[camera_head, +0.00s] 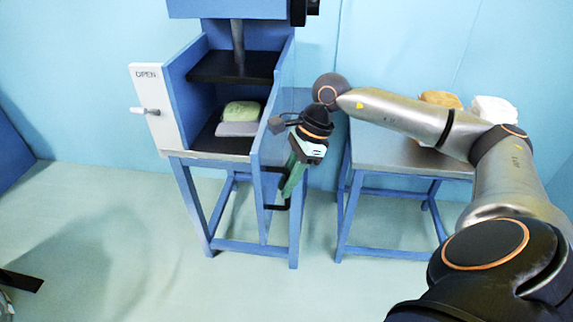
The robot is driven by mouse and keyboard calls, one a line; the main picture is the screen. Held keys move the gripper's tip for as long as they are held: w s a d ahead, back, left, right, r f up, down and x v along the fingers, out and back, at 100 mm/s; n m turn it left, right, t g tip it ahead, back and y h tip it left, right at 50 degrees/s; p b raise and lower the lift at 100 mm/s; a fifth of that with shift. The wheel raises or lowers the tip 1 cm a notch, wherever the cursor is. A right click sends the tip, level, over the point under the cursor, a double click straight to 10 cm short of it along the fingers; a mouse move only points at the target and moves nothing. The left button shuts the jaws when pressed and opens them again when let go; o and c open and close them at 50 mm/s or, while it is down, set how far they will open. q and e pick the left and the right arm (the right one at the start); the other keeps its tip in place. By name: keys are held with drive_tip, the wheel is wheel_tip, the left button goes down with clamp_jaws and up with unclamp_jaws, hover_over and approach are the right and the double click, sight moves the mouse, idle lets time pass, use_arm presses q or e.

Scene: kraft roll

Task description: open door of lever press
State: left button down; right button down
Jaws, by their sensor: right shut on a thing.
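The lever press (203,120) is a blue box frame on a blue stand, with its front open to view. A white panel marked OPEN (155,105), with a small lever handle (145,111), stands at its left front. Inside, a green block (241,111) lies on a grey slab (238,128) under a dark plate (233,67). My right gripper (287,192) points down at the press's right front. It is shut on a black handle (276,207); its exact hold is small and partly hidden. A dark part at the lower left edge (21,281) looks like my left gripper, mostly cut off.
A grey-topped blue table (385,155) stands right of the press, with a tan block (440,99) and a white block (494,109) at its back. My right arm passes over this table. The floor (110,230) in front of the press is clear.

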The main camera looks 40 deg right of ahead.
drive_tip(key=c, duration=0.8)
unclamp_jaws()
drive_tip(key=shift+c, duration=0.2)
drive_tip(key=p+v, duration=0.1)
drive_tip(key=v, duration=1.1)
drive_tip(key=shift+d+r, duration=0.15)
drive_tip(key=shift+r, duration=0.1)
drive_tip(key=shift+s, duration=0.1)
